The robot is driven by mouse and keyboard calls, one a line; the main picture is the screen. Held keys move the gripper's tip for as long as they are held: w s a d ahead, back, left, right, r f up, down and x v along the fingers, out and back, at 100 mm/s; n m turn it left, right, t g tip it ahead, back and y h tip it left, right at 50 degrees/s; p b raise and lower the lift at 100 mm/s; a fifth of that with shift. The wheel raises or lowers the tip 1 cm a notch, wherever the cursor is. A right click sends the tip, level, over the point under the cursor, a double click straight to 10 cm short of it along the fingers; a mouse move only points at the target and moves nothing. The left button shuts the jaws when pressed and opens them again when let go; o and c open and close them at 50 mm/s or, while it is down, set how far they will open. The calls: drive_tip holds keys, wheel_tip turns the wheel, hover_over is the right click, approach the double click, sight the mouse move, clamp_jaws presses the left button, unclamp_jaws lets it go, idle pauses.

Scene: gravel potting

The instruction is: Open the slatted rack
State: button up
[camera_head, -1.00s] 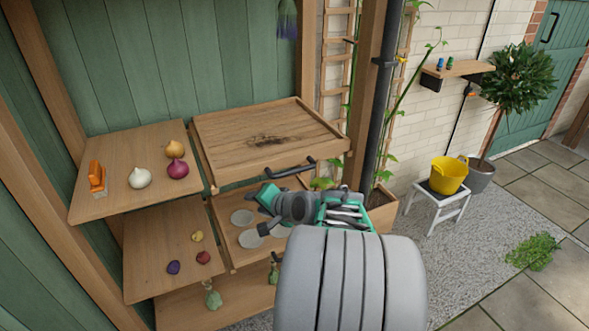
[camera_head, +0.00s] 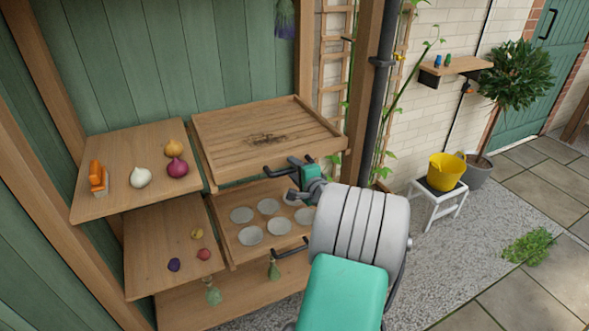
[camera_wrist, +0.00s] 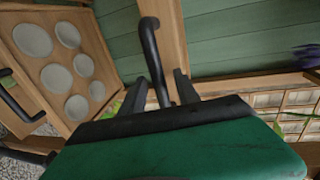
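The slatted rack (camera_head: 240,134) is the upper wooden tray of the shelf unit, with a dark patch on its slats. Its black bar handle (camera_head: 277,168) is on the front edge. My gripper (camera_head: 300,163) is at the right part of this handle. In the wrist view the handle (camera_wrist: 152,55) runs down between the two dark fingers of my gripper (camera_wrist: 160,93). The fingers stand apart with gaps beside the bar, so they look open around it. The handle's lower end is hidden behind the gripper body.
Below is a tray with several round discs (camera_head: 251,235) and its own black handle (camera_head: 291,251). Left shelves hold onions (camera_head: 177,168), an orange object (camera_head: 97,178) and small bulbs. A wooden post and black pipe (camera_head: 374,110) stand to the right.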

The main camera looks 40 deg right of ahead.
drive_tip(key=shift+c, duration=0.4)
clamp_jaws()
idle(0.9)
